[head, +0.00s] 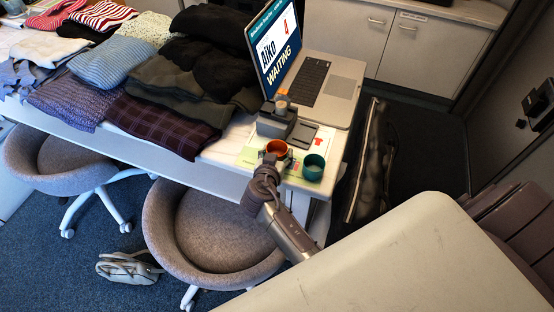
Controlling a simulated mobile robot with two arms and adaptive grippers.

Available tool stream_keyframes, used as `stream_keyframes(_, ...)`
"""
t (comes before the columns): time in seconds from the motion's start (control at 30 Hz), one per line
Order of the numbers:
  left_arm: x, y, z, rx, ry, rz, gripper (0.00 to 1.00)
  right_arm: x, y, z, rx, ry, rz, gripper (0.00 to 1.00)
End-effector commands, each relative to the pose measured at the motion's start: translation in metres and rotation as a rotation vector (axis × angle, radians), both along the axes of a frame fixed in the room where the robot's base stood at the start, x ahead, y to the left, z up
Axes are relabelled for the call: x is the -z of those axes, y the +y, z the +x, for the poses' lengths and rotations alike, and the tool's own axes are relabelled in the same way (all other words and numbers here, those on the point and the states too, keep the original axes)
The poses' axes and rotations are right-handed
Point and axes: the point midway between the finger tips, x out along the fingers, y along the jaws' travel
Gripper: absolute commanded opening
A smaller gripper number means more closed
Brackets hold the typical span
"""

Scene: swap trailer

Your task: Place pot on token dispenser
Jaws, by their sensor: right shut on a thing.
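A small orange pot (277,147) is at the right end of the table, at the tip of my right gripper (270,161). The right gripper is shut on the orange pot's near side. I cannot tell whether the pot touches the table. A teal pot (314,168) stands just to its right. A dark grey device (275,126), which looks like the token dispenser, sits just behind the orange pot, with a small orange-brown piece (282,103) on top. My left gripper is not in view.
An open laptop (325,88) reading "WAITING" stands behind the device. Folded clothes (165,120) cover the table's left and middle. A round grey chair (215,235) stands below the table's front edge, with another chair (65,157) to its left. Printed paper lies under the pots.

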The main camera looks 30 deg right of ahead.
Motion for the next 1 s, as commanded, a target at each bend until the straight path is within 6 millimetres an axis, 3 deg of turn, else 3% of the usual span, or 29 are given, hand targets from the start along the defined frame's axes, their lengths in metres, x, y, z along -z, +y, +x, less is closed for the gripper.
stream_keyframes(0.03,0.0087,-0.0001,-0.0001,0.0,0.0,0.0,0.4,0.0089,0.0,0.0003,0.0,-0.001,-0.001,0.27)
stream_keyframes(0.47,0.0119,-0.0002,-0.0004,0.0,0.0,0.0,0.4,0.0109,0.0001,0.0001,0.0,-0.001,0.001,0.27)
stream_keyframes(0.5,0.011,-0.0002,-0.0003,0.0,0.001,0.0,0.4,0.01,0.0,0.0001,0.0,-0.001,0.001,0.65)
stream_keyframes(0.63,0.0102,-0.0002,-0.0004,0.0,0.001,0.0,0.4,0.0095,0.0,0.0,0.0,-0.001,0.001,0.86)
stream_keyframes(1.0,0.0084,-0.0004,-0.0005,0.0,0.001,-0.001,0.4,0.0088,0.0,0.0,0.0,0.001,-0.001,0.86)
